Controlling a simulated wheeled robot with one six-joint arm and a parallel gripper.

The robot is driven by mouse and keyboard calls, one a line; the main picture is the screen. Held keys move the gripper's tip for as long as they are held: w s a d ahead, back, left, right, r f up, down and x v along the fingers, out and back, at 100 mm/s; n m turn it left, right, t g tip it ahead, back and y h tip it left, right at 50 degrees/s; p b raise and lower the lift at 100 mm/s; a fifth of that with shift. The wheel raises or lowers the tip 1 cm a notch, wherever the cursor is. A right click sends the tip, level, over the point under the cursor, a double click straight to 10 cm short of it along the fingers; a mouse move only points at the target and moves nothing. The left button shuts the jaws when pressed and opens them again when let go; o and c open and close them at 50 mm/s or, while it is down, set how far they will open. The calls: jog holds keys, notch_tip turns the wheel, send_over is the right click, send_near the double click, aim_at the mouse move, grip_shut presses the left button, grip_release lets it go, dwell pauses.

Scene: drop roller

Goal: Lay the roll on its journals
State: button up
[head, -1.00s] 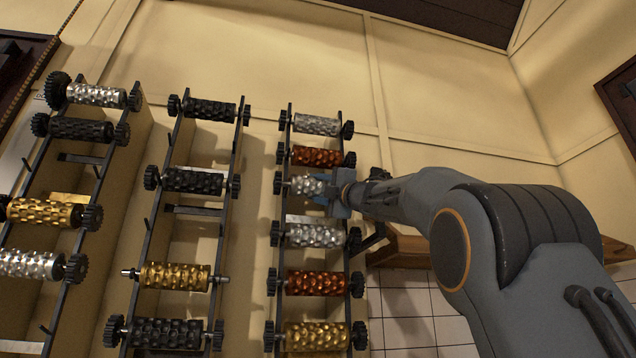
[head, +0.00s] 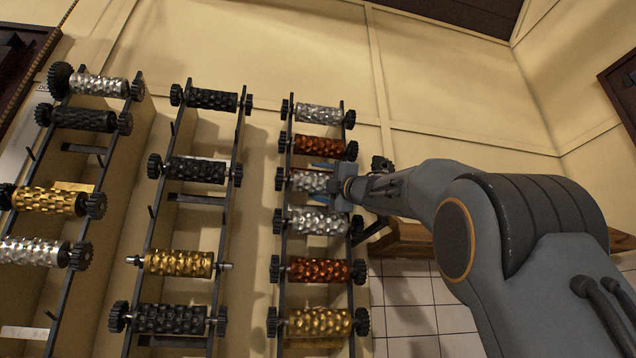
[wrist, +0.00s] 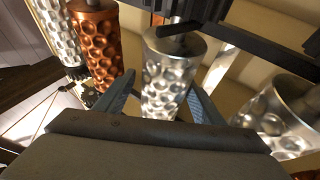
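The roll is a dimpled silver cylinder (head: 308,181) lying across the right-hand rack, third from the top, its left gear (head: 281,179) beside the left rail. In the wrist view the same roll (wrist: 165,75) stands between my fingers. My gripper (head: 334,185) reaches in from the right, at the roll's right end. Its blue fingers (wrist: 163,92) are spread on either side of the roll, with a thin gap visible at the left finger. The right finger is very close to the roll. The roll's right end and its seat are hidden by my gripper.
A copper roll (head: 318,145) lies just above and a silver roll (head: 318,221) just below, both close to my fingers. Two more racks of rolls stand left, including a gold roll (head: 178,263). A wooden ledge (head: 405,239) is right of the rack.

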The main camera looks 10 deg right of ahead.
jog(key=shift+w+f+h, duration=0.15)
jog(key=shift+f+h, duration=0.05)
jog(key=shift+h, duration=0.1)
jog(key=shift+b+v, duration=2.35)
jog(key=shift+v, duration=1.6)
jog(key=shift+r, duration=0.15)
